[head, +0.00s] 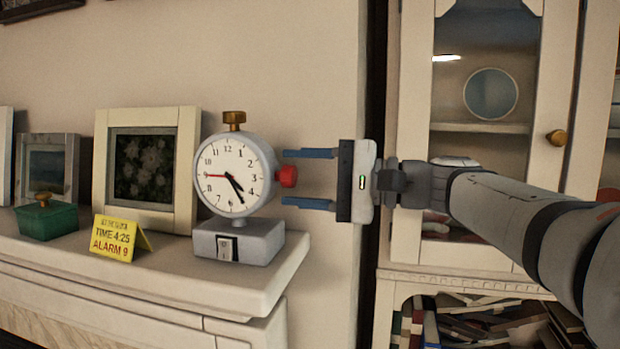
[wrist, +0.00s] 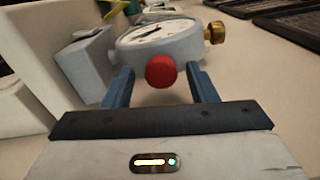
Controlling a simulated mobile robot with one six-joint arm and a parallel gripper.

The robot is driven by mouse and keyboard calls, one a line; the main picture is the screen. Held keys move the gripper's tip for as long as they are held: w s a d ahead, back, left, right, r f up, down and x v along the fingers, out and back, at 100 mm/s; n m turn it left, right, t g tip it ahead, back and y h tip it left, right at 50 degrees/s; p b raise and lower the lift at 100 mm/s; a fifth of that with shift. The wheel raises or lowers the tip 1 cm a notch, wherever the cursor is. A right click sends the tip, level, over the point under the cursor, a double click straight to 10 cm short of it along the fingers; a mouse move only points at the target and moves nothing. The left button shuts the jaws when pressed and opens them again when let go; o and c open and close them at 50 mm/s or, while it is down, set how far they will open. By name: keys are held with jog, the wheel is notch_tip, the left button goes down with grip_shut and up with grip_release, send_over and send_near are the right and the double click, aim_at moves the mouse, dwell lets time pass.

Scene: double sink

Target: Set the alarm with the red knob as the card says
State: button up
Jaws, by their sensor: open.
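A grey round clock (head: 232,160) stands on a grey base (head: 262,240) on the mantel. Its black hands read about 4:25, and its thin red hand (head: 214,175) points left at about 9. A red knob (head: 289,176) sticks out of the clock's right side and shows in the wrist view (wrist: 160,71). A yellow card (head: 113,239) reads "TIME 4:25" and "ALARM 9". My gripper (head: 285,178) is open at the clock's right. Its blue fingers lie above and below the knob, with visible gaps to it.
A brass knob (head: 234,117) tops the clock, and a small switch (head: 227,247) is on the base's front. A green box (head: 45,218) and picture frames (head: 188,160) stand at left. A cabinet (head: 415,110) stands behind my arm.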

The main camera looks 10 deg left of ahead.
jog(key=d+b, duration=0.1)
jog(key=d, duration=0.7)
jog(key=shift+s+b, duration=0.3)
jog(key=shift+b, duration=0.05)
jog(key=shift+a, duration=0.1)
